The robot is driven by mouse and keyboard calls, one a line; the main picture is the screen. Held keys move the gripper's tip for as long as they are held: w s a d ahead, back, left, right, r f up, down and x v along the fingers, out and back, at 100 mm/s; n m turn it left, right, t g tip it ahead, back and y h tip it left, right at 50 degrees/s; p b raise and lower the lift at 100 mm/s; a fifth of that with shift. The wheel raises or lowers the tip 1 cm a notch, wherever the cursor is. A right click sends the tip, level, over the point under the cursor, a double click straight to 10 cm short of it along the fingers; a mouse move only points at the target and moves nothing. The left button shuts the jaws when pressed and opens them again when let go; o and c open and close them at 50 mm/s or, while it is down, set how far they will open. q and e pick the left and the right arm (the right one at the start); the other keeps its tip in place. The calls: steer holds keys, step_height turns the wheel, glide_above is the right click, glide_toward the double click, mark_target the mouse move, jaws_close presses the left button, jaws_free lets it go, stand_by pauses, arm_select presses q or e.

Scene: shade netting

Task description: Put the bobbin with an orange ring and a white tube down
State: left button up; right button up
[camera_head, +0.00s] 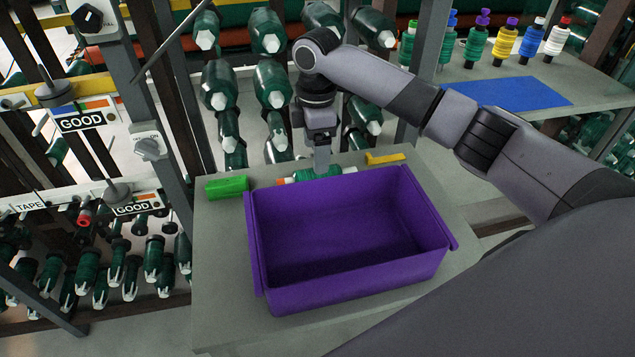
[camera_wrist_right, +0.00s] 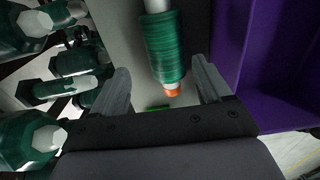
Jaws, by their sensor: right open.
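The bobbin (camera_head: 303,175) wound in green, with an orange ring at one end, lies on its side on the grey table behind the purple bin, partly hidden by the bin's back wall and my gripper. In the right wrist view the bobbin (camera_wrist_right: 165,50) shows its orange ring at the near end and its pale tube at the far end. My right gripper (camera_head: 322,168) points down over it. Its jaws (camera_wrist_right: 163,88) are open, one finger on each side of the bobbin's line, with gaps to both. My left gripper is out of view.
The empty purple bin (camera_head: 350,287) fills most of the table (camera_head: 222,300). A green block (camera_head: 227,187) and a yellow piece (camera_head: 385,158) lie on the table's back part. Racks of green bobbins (camera_head: 270,85) stand behind. A shelf at right holds colored spools and a blue mat (camera_head: 510,92).

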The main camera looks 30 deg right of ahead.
steer(key=f, duration=0.4)
steer(key=s+f, duration=0.1)
steer(key=f, duration=0.2)
steer(key=shift+f, duration=0.1)
steer(key=c, duration=1.1)
steer(key=shift+w, duration=0.1)
steer(key=shift+c, duration=0.8)
